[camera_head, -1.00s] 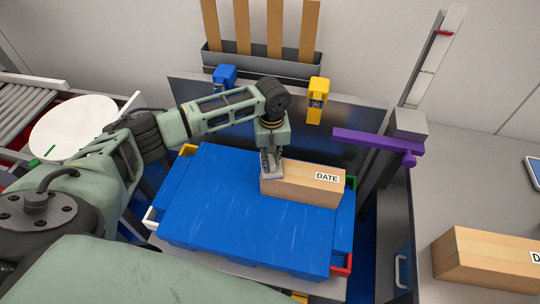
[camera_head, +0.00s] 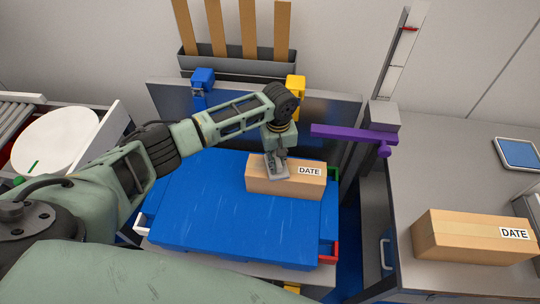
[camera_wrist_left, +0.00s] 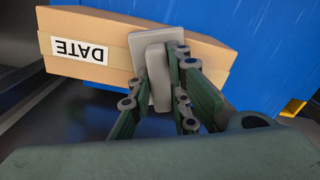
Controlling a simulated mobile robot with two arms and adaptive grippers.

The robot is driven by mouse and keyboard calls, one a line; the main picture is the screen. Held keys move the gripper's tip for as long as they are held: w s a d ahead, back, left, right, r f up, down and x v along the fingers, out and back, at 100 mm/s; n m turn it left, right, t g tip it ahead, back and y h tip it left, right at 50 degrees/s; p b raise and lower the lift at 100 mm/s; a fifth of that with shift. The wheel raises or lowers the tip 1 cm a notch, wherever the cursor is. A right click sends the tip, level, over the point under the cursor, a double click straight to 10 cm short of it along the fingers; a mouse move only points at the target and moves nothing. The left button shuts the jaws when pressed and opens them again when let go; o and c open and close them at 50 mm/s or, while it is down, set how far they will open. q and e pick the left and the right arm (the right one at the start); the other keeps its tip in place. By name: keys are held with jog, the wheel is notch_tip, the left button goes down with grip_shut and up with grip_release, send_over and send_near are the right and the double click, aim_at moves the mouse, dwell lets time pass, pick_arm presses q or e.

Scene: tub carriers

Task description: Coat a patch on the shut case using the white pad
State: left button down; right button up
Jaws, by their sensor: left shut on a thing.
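A closed tan carton (camera_head: 258,183) with a DATE label on its right part lies on a large blue slab-like top (camera_head: 225,222), near its back right. The carton also fills the upper left of the left wrist view (camera_wrist_left: 205,50). My left gripper (camera_head: 275,157) is shut on a pale grey-white pad (camera_wrist_left: 146,46). The pad overlaps the carton's upper edge, left of the label in the head view. I cannot tell whether it touches. No coated patch can be made out on the carton. My right gripper is out of view.
A second DATE carton (camera_head: 450,238) lies on the grey counter at right. A purple bar (camera_head: 350,133) juts out close to my left gripper's right. A grey panel with blue (camera_head: 203,78) and yellow clips stands behind. A white disc (camera_head: 55,140) is at left.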

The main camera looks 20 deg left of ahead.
aim_at(266, 163)
pick_arm(q)
jog(key=shift+w+d+f+p, duration=0.1)
jog(key=shift+w+d+p, duration=0.1)
jog(key=shift+d, duration=0.7)
jog(key=shift+w+d+p, duration=0.1)
jog(key=shift+w+d, duration=0.05)
jog(key=shift+d, duration=0.75)
jog(key=shift+d+r+p, duration=0.1)
jog(key=shift+r+p, duration=0.1)
jog(key=shift+p, duration=0.45)
jog(key=shift+s+a+r+p, duration=0.1)
jog(key=shift+a+p, duration=0.6)
jog(key=shift+p, duration=0.25)
jog(key=shift+s+a+p, duration=0.15)
jog(key=shift+a+p, duration=0.4)
jog(key=shift+a, duration=0.2)
jog(key=shift+s+a, duration=0.15)
jog(key=shift+a, duration=0.3)
jog(key=shift+s+a+p, duration=0.2)
jog(key=shift+a+p, duration=0.4)
jog(key=shift+a, duration=0.2)
jog(key=shift+s+a+p, duration=0.2)
jog(key=shift+a+p, duration=0.35)
jog(key=shift+a, duration=0.2)
jog(key=shift+s+a+f, duration=0.1)
jog(key=shift+a+f, duration=0.1)
jog(key=shift+a, duration=0.25)
